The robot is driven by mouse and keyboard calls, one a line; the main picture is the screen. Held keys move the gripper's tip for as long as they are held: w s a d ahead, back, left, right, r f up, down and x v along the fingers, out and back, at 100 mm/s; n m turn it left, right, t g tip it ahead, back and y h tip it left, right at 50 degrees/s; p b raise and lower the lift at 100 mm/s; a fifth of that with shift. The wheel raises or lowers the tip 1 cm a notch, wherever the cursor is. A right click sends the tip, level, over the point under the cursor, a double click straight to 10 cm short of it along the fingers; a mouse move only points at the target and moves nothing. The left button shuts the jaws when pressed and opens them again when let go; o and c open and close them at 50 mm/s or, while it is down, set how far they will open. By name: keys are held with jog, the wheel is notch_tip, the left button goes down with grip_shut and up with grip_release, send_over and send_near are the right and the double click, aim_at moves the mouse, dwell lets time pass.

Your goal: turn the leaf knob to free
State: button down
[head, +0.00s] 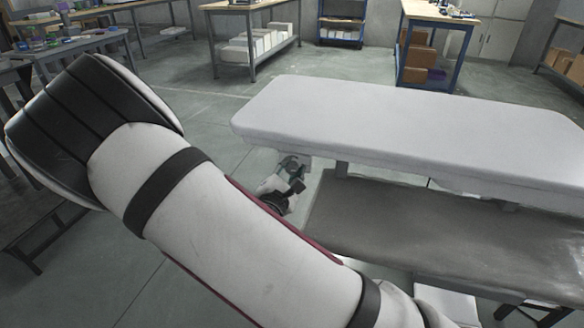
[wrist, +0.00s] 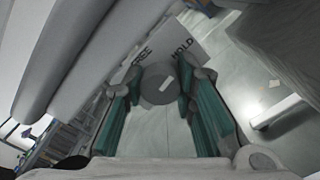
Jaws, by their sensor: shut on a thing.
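The leaf knob (wrist: 158,90) is a round grey knob in the middle of the wrist view, with a short pale mark on its face. Behind it is a light plate (wrist: 200,62) lettered FREE on the left and HOLD on the right. Which word the mark points to is hard to tell. My gripper (wrist: 157,94) has its teal-padded fingers on both sides of the knob and is shut on it. In the head view my gripper (head: 290,180) is small, low beside the left end of the white-topped table; the knob cannot be made out there.
My arm crosses the left and front of the head view. Workbenches (head: 250,10) with boxes stand at the back. The floor (head: 210,100) left of the table is open.

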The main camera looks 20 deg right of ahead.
jog(key=shift+p, duration=0.3)
jog(key=n+p, duration=0.2)
jog(key=p, duration=0.1)
jog(key=shift+s+r+n, duration=0.1)
jog(key=shift+r+n, duration=0.05)
jog(key=shift+n, duration=0.25)
jog(key=n+p, duration=0.2)
jog(key=p, duration=0.1)
jog(key=shift+n, duration=0.4)
jog(key=n+p, duration=0.2)
jog(key=n, duration=0.1)
jog(key=n+p, duration=0.2)
jog(key=shift+f+n, duration=0.2)
jog(key=shift+n, duration=0.2)
jog(key=shift+p, duration=0.3)
jog(key=c, duration=1.6)
grip_release()
jog(key=shift+o, duration=0.2)
